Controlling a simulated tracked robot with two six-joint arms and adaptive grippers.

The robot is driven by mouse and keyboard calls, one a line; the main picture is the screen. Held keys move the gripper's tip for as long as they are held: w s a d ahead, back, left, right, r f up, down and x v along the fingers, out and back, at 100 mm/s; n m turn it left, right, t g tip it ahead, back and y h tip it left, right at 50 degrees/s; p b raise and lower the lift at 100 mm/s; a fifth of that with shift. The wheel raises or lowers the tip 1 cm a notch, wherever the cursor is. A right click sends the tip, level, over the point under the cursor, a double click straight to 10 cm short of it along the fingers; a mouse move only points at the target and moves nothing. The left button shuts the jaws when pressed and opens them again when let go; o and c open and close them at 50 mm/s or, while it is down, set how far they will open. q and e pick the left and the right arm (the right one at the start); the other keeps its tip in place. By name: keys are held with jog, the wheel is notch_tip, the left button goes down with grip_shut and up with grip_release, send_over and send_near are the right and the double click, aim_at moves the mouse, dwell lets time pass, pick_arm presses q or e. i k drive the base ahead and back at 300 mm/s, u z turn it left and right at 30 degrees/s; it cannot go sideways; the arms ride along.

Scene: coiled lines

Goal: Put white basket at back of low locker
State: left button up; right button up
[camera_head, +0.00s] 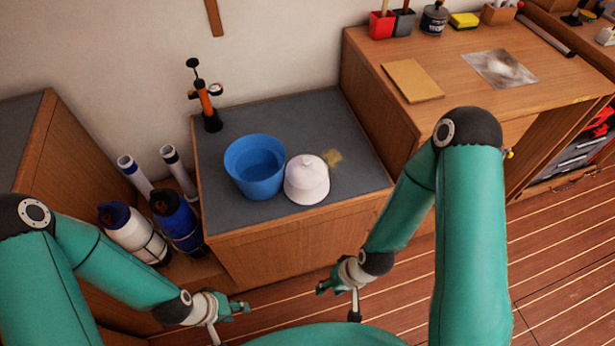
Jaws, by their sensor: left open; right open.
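The low locker (240,218) is a wooden box with a dark grey top, against the wall. A white rounded thing (306,180) sits on its top near the front. It looks more like a cap or a lidded bowl, and I cannot tell that it is a basket. My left gripper (229,316) is open and empty, low in front of the locker's left part. My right gripper (338,297) is open and empty, in front of the locker and nearer the white thing. Both are apart from it.
A blue bucket (256,168) stands left of the white thing. An orange and black pump (206,104) stands at the locker's back left. A yellowish patch (332,158) lies right of the white thing. The back right of the top is clear. A higher wooden counter (445,60) rises at right.

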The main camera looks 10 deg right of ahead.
aim_at(274, 119)
jog(key=u, duration=0.3)
jog(key=i, duration=0.45)
jog(key=z, duration=1.75)
jog(key=k, duration=0.55)
jog(key=z, duration=0.2)
jog(key=i, duration=0.55)
jog(key=u, duration=0.1)
